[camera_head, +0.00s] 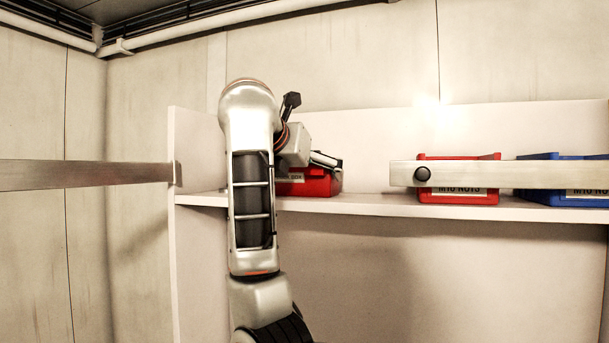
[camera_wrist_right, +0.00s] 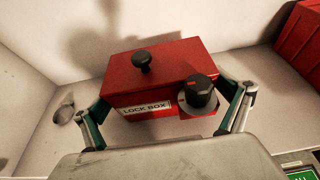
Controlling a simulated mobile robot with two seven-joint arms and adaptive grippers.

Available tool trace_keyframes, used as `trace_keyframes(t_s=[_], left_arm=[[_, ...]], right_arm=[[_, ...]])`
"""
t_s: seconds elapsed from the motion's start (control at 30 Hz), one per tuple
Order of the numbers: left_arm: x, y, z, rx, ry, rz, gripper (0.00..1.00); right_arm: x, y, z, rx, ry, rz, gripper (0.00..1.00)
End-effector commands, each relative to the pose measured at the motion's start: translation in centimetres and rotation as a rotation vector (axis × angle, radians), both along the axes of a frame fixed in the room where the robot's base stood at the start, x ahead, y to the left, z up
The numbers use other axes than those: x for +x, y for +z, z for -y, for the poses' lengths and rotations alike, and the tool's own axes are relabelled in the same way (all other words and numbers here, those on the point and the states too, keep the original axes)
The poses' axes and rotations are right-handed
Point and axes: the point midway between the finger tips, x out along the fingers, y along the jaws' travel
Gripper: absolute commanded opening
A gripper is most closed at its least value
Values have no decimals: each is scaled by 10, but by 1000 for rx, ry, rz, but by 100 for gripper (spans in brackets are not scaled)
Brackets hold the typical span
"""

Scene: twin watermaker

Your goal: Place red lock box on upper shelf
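The red lock box (camera_head: 312,184) is on the white shelf (camera_head: 365,205), near its left end, partly hidden by my right arm. In the right wrist view the lock box (camera_wrist_right: 150,72) shows a black knob on its lid, a "LOCK BOX" label and a black dial on its front. My right gripper (camera_head: 325,160) is at the box. In the wrist view its fingers (camera_wrist_right: 163,98) stand wide apart, one at each side of the box, with the tips close to the sides. Whether both press on it is unclear. My left gripper is out of view.
A red bin (camera_head: 458,185) and a blue bin (camera_head: 565,185) stand further right on the shelf. A metal bar (camera_head: 510,174) crosses in front of them. Another bar (camera_head: 85,174) is at the left. The shelf is clear between the lock box and red bin.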

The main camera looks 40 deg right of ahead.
Motion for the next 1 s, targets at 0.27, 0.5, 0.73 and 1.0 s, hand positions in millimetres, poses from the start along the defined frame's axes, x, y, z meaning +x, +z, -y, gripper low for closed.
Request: trace_keyframes(t_s=[0.27, 0.5, 0.73, 1.0], left_arm=[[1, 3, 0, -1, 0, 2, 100], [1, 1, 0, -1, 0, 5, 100], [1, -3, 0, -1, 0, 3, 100], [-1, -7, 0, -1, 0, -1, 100]], right_arm=[[0, 3, 0, 0, 0, 1, 100], [-9, 12, -22, 1, 6, 2, 100], [-28, 29, -57, 1, 7, 3, 100], [-46, 45, -90, 1, 4, 1, 100]])
